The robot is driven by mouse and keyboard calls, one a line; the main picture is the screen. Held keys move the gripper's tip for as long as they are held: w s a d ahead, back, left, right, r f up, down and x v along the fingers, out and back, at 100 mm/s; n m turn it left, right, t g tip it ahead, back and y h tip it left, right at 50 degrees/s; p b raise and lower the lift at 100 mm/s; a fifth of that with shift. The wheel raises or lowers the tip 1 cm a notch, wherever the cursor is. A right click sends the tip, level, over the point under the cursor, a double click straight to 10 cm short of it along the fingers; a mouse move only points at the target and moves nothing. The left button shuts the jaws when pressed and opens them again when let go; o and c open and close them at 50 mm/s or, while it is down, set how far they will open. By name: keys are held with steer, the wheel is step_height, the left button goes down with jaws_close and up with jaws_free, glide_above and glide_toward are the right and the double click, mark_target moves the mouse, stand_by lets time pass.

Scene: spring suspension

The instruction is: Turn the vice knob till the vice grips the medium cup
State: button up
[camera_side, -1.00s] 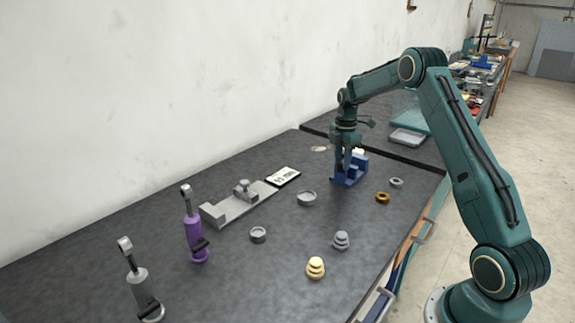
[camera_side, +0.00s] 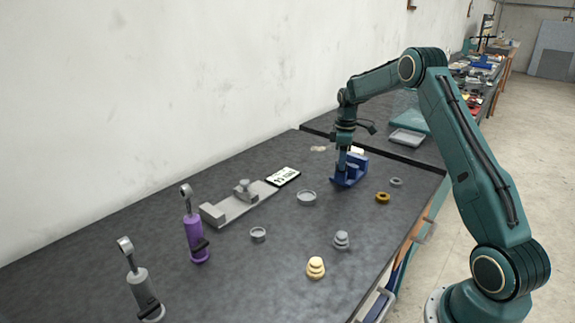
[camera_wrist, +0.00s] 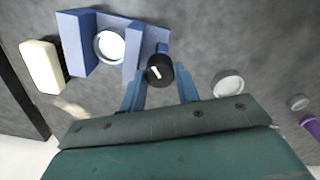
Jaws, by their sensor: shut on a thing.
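The blue vice (camera_side: 350,177) stands on the dark bench below my arm. In the wrist view, the vice (camera_wrist: 84,42) has a round, pale-centred cup (camera_wrist: 110,46) between its two jaws. This appears to be the medium cup. Little gap shows between the cup and the jaws, and I cannot tell whether both touch it. The dark vice knob (camera_wrist: 161,71), with a white mark, sits at the vice's right side. My gripper (camera_wrist: 160,85) is shut on the knob, one finger on each side. In the side view my gripper (camera_side: 343,164) points down at the vice and hides the knob.
A cream block (camera_wrist: 42,67) is beside the vice. A larger grey cup (camera_side: 307,198) and a smaller one (camera_side: 258,235) stand on the bench. A brass ring (camera_side: 383,197), a grey rail (camera_side: 237,205), a small display (camera_side: 283,177) and a purple damper (camera_side: 197,238) are also there.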

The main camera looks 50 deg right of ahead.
stand_by(0.4)
steer(key=o, duration=1)
steer(key=shift+c, duration=0.2)
step_height(320, 180, up, 14)
